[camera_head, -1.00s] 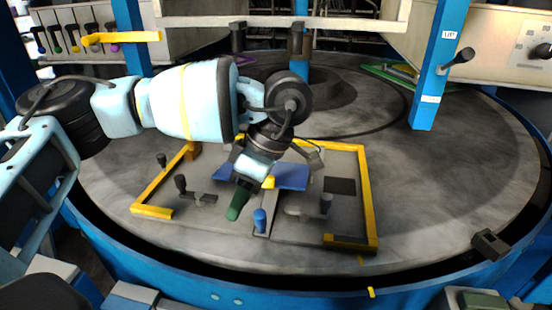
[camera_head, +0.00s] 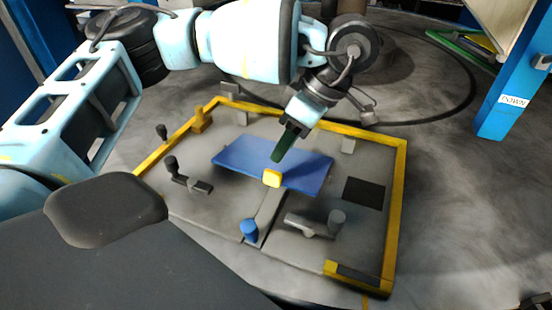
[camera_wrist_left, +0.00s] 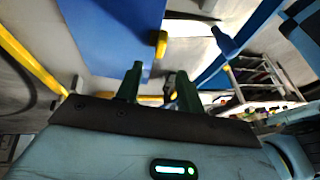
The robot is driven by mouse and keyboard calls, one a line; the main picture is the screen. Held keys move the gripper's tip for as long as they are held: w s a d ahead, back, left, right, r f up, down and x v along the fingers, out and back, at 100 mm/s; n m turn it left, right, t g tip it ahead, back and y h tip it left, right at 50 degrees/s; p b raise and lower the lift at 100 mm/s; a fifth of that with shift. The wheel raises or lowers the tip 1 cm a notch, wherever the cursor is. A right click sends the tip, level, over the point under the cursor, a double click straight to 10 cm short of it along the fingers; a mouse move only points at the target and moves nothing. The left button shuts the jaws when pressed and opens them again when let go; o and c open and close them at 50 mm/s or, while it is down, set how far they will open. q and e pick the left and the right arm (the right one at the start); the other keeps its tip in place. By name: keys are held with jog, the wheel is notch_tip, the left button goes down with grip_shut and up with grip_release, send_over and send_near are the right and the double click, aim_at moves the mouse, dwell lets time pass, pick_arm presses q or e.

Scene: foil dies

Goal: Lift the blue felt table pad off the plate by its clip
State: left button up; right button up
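The blue felt pad (camera_head: 235,157) lies over the middle of the grey plate (camera_head: 222,212) in the head view. A yellow clip (camera_head: 272,178) sits at its front edge. My left gripper (camera_head: 278,155), with dark green fingers, is above the pad, just behind the clip in the picture. In the left wrist view its two fingers (camera_wrist_left: 158,85) stand apart with nothing between them. That view also shows the pad (camera_wrist_left: 105,30) and the clip (camera_wrist_left: 161,43), beyond the fingertips. My right gripper is not in view.
A yellow rail (camera_head: 397,205) borders the plate. Dark-knobbed levers (camera_head: 188,180), a grey-knobbed lever (camera_head: 315,226) and a blue peg (camera_head: 249,230) stand around the pad. A blue post labelled DOWN (camera_head: 508,100) rises at the right. The round table is clear right of the rail.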

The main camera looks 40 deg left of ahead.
aim_at(270, 171)
pick_arm(q)
jog(key=shift+a+f, duration=0.3)
jog(key=shift+f, duration=0.5)
jog(key=x, duration=0.5)
jog(key=shift+s+b, duration=0.1)
jog(key=shift+b, duration=0.3)
jog(key=shift+c, duration=0.5)
grip_shut()
